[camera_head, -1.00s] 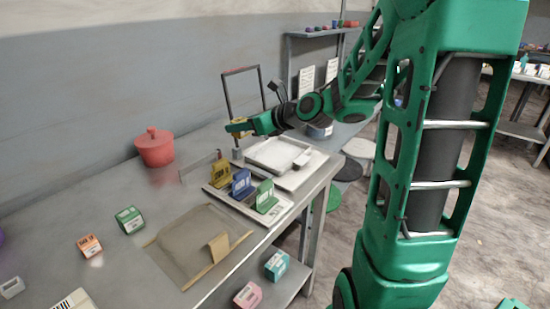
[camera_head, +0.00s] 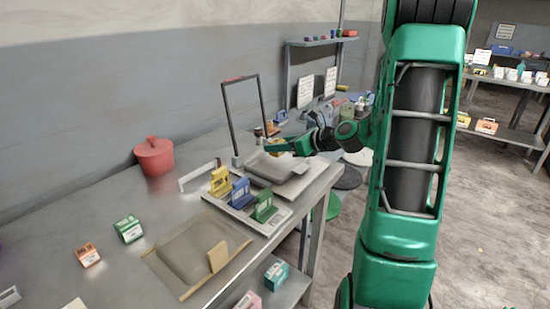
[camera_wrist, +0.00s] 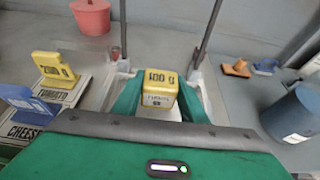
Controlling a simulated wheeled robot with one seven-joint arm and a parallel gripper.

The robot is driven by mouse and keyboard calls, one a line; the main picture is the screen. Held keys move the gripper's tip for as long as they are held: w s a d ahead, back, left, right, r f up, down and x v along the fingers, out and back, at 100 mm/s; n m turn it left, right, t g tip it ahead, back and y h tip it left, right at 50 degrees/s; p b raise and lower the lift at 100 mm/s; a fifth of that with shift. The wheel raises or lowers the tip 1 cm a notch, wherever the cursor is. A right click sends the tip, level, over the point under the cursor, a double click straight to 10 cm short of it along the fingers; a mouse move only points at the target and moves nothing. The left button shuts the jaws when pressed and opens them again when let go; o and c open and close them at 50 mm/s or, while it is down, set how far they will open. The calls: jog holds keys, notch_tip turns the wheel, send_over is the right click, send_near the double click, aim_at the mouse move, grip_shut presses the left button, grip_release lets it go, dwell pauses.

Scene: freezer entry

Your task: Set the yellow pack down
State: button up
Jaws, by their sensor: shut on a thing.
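The yellow pack (camera_wrist: 158,88), marked with black print, is between the two green fingers of my gripper (camera_wrist: 158,100) in the wrist view. My gripper is shut on it. In the head view my gripper (camera_head: 278,147) is over the far part of the bench, at the grey tray (camera_head: 262,172) by the upright frame. The pack is small there and partly hidden by the fingers. I cannot tell whether its underside touches anything. A pale surface shows below it in the wrist view.
Yellow, blue and green label stands (camera_head: 241,187) are left of the tray. A red lidded pot (camera_head: 154,156) stands by the wall. The dark upright frame (camera_head: 229,118) rises close behind my gripper. A brown mat (camera_head: 175,262) and small boxes (camera_head: 128,229) lie nearer. A blue cylinder (camera_wrist: 292,115) is at right.

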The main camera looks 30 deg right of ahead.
aim_at(278, 155)
jog(key=shift+d+f, duration=0.1)
jog(key=shift+f, duration=1.9)
jog(key=shift+f, duration=0.1)
jog(key=o, duration=1.1)
jog(key=v, duration=1.2)
